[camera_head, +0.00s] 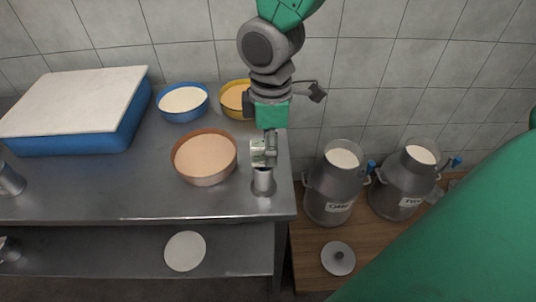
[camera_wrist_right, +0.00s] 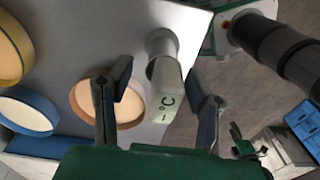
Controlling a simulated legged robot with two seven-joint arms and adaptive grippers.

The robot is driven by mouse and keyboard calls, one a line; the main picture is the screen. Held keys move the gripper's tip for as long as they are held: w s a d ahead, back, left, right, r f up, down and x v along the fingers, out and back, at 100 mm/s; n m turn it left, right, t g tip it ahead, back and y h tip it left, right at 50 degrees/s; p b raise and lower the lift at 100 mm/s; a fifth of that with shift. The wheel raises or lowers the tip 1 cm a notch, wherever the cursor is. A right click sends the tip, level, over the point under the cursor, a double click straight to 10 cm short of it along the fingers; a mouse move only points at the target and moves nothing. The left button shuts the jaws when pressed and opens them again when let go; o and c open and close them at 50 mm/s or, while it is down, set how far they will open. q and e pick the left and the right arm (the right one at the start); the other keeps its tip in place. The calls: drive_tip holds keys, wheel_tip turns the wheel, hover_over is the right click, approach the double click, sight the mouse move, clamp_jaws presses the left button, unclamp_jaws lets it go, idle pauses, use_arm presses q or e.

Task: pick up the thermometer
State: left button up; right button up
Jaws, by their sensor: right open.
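The thermometer (camera_head: 258,153) is a pale device standing upright in a small metal cup (camera_head: 263,182) near the right end of the steel table. In the right wrist view, the thermometer (camera_wrist_right: 167,92) shows a "°C" mark, and the cup (camera_wrist_right: 161,43) lies beyond it. My right gripper (camera_head: 270,148) comes down from above at the thermometer. In the wrist view its two fingers (camera_wrist_right: 158,74) are apart, one on each side of the thermometer, with visible gaps. Its lower end is hidden in the cup. My left gripper is not in view.
A brown bowl (camera_head: 204,157) stands just left of the cup. Blue (camera_head: 183,102) and yellow (camera_head: 236,98) bowls are behind it. A blue tray (camera_head: 75,140) with a white slab is at left. Two milk cans (camera_head: 333,205) stand on a lower wooden surface (camera_head: 308,262) beyond the table's right edge.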

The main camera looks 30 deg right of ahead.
sight(255, 146)
drive_tip(key=shift+f, duration=0.7)
drive_tip(key=shift+w+a+f, duration=0.15)
drive_tip(key=shift+a, duration=0.15)
drive_tip(key=shift+a+r, duration=0.2)
drive_tip(key=shift+a, duration=0.75)
drive_tip(key=shift+a+r, duration=0.1)
drive_tip(key=shift+a, duration=0.2)
drive_tip(key=shift+c, duration=1.3)
drive_tip(key=shift+a, duration=0.1)
drive_tip(key=c, duration=0.7)
drive_tip(key=shift+d, duration=0.6)
clamp_jaws()
drive_tip(key=shift+d, duration=0.5)
drive_tip(key=r+p, duration=0.1)
drive_tip(key=r, duration=0.8)
drive_tip(key=shift+a, duration=0.2)
drive_tip(key=shift+r, duration=0.4)
use_arm(q)
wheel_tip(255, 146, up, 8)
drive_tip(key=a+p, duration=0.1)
drive_tip(key=p, duration=0.6)
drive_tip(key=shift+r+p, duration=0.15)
drive_tip(key=shift+p, duration=0.2)
use_arm(e)
drive_tip(key=shift+r, duration=2.95)
